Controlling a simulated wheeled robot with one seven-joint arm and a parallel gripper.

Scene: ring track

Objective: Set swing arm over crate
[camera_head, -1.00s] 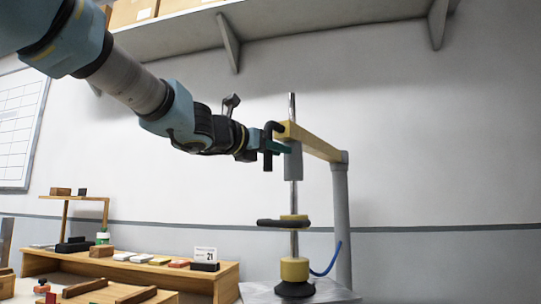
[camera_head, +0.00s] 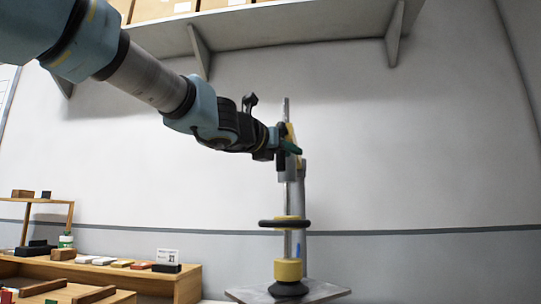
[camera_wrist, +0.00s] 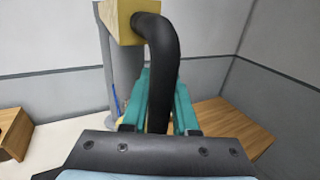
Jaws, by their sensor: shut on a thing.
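The swing arm (camera_wrist: 128,22) is a yellow beam on a grey post (camera_wrist: 123,70). In the head view it is nearly end-on, mostly hidden behind my gripper (camera_head: 288,147). In the wrist view my teal fingers (camera_wrist: 161,92) are shut around its black curved handle (camera_wrist: 160,50). I cannot make out the crate for certain in either view.
A grey base plate (camera_head: 325,291) lies below the rod. A wooden bench (camera_head: 187,285) with small blocks stands at the lower left. A wall shelf (camera_head: 290,25) with boxes is above. The wrist view shows a wooden surface (camera_wrist: 225,118) at the right.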

